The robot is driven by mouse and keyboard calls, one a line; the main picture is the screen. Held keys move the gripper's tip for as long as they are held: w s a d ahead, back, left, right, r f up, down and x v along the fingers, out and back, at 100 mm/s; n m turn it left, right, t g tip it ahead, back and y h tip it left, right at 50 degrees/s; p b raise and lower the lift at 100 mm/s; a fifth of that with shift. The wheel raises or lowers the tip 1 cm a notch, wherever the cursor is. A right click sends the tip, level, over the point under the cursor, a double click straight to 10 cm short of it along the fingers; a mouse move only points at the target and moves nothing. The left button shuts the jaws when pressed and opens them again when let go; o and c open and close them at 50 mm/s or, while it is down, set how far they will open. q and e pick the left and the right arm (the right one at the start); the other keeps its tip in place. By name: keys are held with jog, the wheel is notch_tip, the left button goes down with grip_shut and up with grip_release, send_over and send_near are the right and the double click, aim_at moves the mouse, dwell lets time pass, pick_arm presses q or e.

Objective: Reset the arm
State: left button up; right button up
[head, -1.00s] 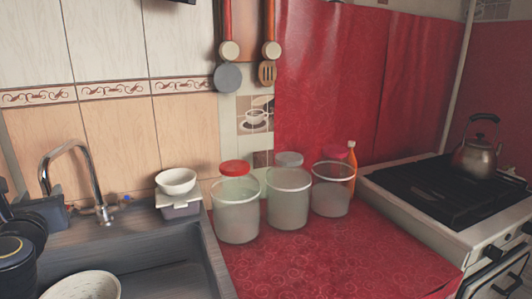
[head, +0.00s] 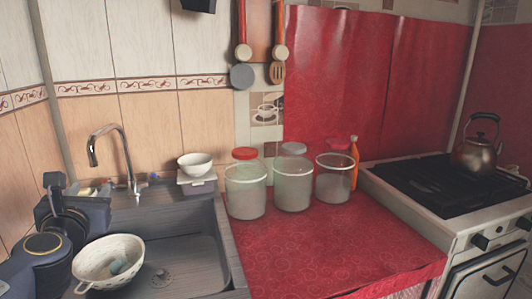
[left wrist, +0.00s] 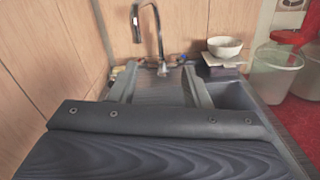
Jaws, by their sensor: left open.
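My left arm comes in at the lower left of the head view. Its dark blue-grey gripper (head: 75,195) is raised beside the left edge of the sink, behind the white colander. In the left wrist view the gripper (left wrist: 158,88) is open, with its two fingers apart and nothing between them. The fingers point toward the tap (head: 110,160), which also stands ahead in the left wrist view (left wrist: 158,35). My right arm and gripper are not in view.
A white colander (head: 95,262) with something bluish in it stands in the grey sink (head: 185,255). A white bowl (head: 195,164) sits behind the sink. Several lidded containers (head: 245,195) stand on the red counter (head: 330,240). A kettle (head: 475,155) is on the stove (head: 430,180).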

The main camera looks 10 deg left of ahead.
pick_arm(q)
jog(key=s+d+f+m+h, duration=0.1)
jog(key=d+f+m+h, duration=0.35)
jog(key=d+m, duration=0.45)
jog(key=s+d+f+m+h, duration=0.2)
jog(key=d+f+m+h, duration=0.35)
jog(key=m, duration=0.55)
jog(key=s+d+f+m+g+h, duration=0.3)
jog(key=s+d+f+m+g, duration=0.65)
jog(key=s+f+m, duration=0.6)
notch_tip(320, 180, up, 17)
jog(key=m+p, duration=0.2)
jog(key=p, duration=1.3)
jog(key=shift+w+d+f+y+p, duration=0.2)
jog(key=shift+w+d+y+p, duration=0.15)
jog(key=shift+w, duration=0.1)
jog(key=shift+m+g, duration=0.25)
jog(key=shift+c, duration=0.4)
jog(key=shift+s+a, duration=0.1)
jog(key=shift+c, duration=0.3)
